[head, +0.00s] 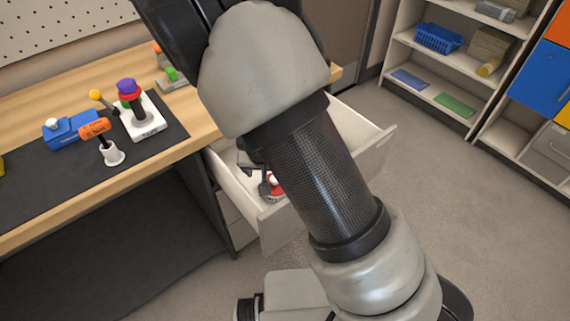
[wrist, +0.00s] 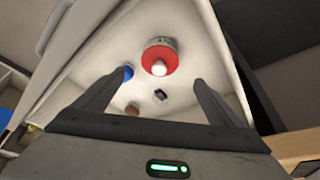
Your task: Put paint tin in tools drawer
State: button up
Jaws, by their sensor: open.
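A round red-topped item with a white knob and a grey body, which I take for the paint tin (wrist: 161,58), is inside the open drawer (wrist: 85,62). In the head view the tin (head: 278,186) shows partly behind a dark finger of my gripper (head: 265,187). In the wrist view my gripper (wrist: 160,78) is open, its fingers spread to either side and just short of the tin, with nothing held. The drawer (head: 373,150) is pulled out under the workbench. My arm hides much of its inside.
A blue ball (wrist: 128,72), a small black item (wrist: 160,95) and a brown item (wrist: 132,109) are also in the drawer. Shelves (head: 440,70) stand right; floor between is clear.

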jog(key=s+d+r+n+y, duration=0.1)
jog(key=s+r+y, duration=0.15)
jog(key=r, duration=0.75)
jog(key=s+d+r+y, duration=0.1)
jog(key=s+r+y, duration=0.15)
jog(key=r, duration=0.75)
jog(key=s+d+r+n+t+h, duration=0.1)
jog(key=s+d+r+h, duration=0.3)
jog(key=s+d+r, duration=0.7)
jog(key=s, duration=0.3)
jog(key=shift+d, duration=0.3)
